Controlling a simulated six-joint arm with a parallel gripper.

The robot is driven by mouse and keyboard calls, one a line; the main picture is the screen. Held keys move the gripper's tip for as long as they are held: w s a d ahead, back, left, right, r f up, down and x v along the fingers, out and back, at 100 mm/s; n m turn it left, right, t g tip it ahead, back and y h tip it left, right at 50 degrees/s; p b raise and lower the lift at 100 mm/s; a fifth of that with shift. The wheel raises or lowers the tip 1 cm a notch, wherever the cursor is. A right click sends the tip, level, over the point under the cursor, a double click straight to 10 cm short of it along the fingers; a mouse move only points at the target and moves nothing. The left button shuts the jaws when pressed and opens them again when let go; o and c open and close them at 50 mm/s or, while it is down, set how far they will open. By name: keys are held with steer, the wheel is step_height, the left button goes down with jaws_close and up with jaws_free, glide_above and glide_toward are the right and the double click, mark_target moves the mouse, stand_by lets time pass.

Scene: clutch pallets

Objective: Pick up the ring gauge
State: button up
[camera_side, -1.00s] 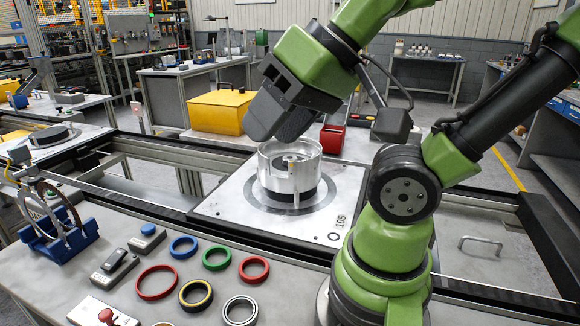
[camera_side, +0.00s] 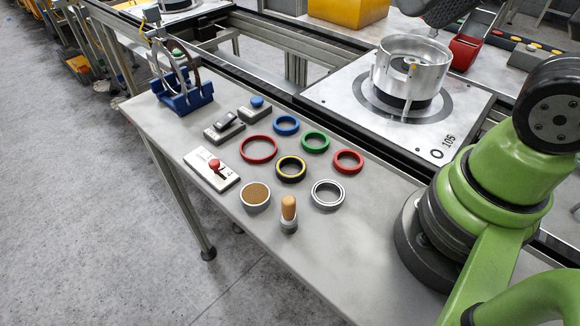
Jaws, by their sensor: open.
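Several loose rings lie flat on the bench: a large red ring (camera_side: 242,155), a blue ring (camera_side: 277,130), a green ring (camera_side: 306,147), a smaller red ring (camera_side: 337,165), a black-and-yellow ring (camera_side: 278,174) and a bare metal ring (camera_side: 315,201). None carries a readable label, so I cannot tell which is the ring gauge. My gripper (camera_side: 446,12) shows only partly at the top edge, above the silver clutch drum (camera_side: 402,78) and well away from the rings. It is open; its fingertips are hard to make out and I see nothing held.
The drum stands on a pallet (camera_side: 335,92) marked 105. On the bench (camera_side: 340,255) are a blue stand (camera_side: 188,100) holding upright rings, a red-knobbed box (camera_side: 213,172), a brown-filled dish (camera_side: 255,194) and a wooden-handled tool (camera_side: 289,211). The bench front is clear.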

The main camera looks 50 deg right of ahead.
steer(key=shift+o, duration=0.2)
steer(key=o, duration=0.9)
steer(key=g+h, duration=0.2)
steer(key=g, duration=0.5)
glide_above(290, 172)
steer(key=shift+n, duration=0.3)
steer(key=f, duration=2.4)
steer(key=shift+s+d+f, duration=0.1)
steer(key=shift+d+f, duration=0.3)
steer(key=shift+a+f, duration=0.2)
steer(key=shift+f, duration=1.4)
steer(key=shift+a+f, duration=0.2)
steer(key=shift+f, duration=1.35)
